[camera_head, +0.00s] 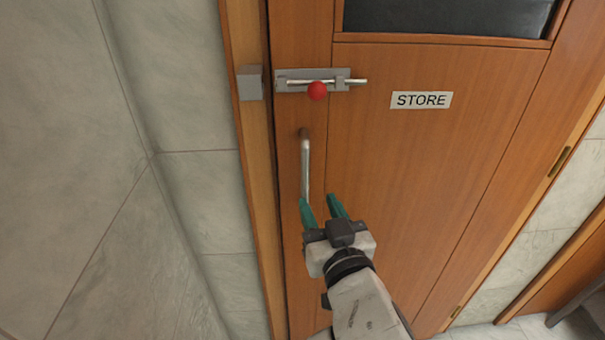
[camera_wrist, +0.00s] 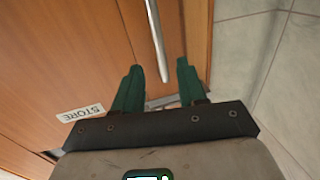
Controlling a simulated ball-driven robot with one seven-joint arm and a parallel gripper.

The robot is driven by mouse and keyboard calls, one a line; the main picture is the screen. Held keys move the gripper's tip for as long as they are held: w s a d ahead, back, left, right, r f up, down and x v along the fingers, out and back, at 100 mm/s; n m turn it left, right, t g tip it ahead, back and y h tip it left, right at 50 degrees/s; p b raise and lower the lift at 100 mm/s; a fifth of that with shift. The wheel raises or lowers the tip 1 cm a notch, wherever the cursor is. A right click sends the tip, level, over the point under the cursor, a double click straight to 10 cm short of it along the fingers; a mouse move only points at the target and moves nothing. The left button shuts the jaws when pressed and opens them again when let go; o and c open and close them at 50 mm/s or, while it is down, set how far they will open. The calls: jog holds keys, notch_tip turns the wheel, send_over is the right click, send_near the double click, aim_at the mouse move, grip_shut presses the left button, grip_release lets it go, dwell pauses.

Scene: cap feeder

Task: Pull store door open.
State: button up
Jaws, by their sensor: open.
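The wooden store door (camera_head: 430,170) looks shut in its frame. It bears a STORE sign (camera_head: 421,100), which also shows in the wrist view (camera_wrist: 80,113). A vertical metal bar handle (camera_head: 305,170) is near the door's left edge. Above it is a sliding bolt with a red knob (camera_head: 317,91); its rod sticks out to the right, clear of the grey keeper (camera_head: 250,83) on the frame. My gripper (camera_head: 321,200) is open and empty at the handle's lower part. In the wrist view the handle (camera_wrist: 157,42) lies between the two green fingers; whether they touch it cannot be told.
A pale tiled wall (camera_head: 190,190) stands left of the wooden door frame (camera_head: 252,170). Hinges (camera_head: 559,161) show on the door's right side. A dark window (camera_head: 450,15) is in the upper door. Some floor shows at the lower right.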

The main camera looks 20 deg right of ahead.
aim_at(307, 178)
jog(key=w, duration=0.3)
jog(key=w+d+p, duration=0.1)
jog(key=w, duration=0.6)
jog(key=shift+d, duration=0.15)
jog(key=shift+s, duration=0.1)
grip_shut()
